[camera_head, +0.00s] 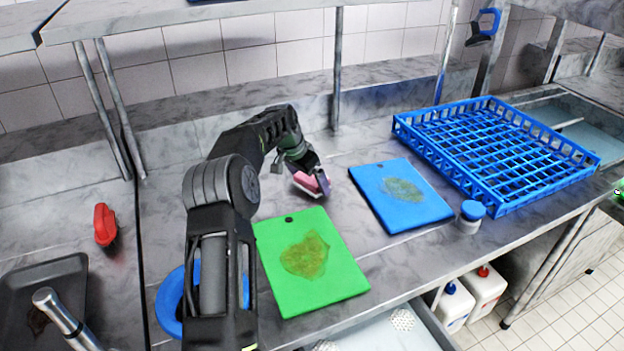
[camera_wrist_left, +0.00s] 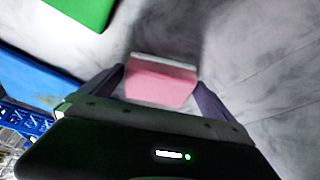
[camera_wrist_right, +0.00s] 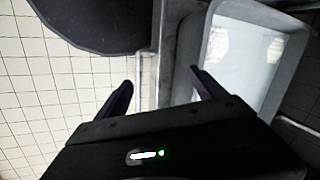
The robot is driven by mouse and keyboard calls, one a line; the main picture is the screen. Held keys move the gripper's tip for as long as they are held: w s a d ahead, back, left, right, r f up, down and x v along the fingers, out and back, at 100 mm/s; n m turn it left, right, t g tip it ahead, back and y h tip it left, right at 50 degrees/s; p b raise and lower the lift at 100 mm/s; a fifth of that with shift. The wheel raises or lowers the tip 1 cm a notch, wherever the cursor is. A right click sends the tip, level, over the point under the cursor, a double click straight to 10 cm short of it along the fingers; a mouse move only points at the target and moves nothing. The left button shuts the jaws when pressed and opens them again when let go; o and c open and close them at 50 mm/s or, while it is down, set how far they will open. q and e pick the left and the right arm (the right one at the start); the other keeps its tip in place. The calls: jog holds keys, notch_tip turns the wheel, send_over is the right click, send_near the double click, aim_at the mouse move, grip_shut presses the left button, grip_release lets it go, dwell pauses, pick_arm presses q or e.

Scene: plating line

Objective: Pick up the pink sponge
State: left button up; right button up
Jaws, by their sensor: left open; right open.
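The pink sponge (camera_head: 306,182) lies on the grey counter between the green and blue boards, with a pale layer along one side. In the left wrist view the sponge (camera_wrist_left: 162,84) sits between the two open fingers of my left gripper (camera_wrist_left: 160,88), with a gap at its right side. My left gripper (camera_head: 318,180) is low at the sponge in the head view, and its arm hides part of the counter. My right gripper (camera_wrist_right: 160,88) is open and empty; it shows only in its own wrist view, above tiled floor and near a white basin.
A green cutting board (camera_head: 330,278) and a blue cutting board (camera_head: 420,215), both stained, flank the sponge. A blue rack (camera_head: 398,124) and a blue-lidded jar (camera_head: 469,222) stand to the right. A red-handled brush (camera_head: 104,224) and a dark tray (camera_head: 70,268) are at left. Shelf posts stand behind.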

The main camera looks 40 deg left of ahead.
pick_arm(q)
jog(key=shift+c, duration=0.6)
jog(key=c, duration=1)
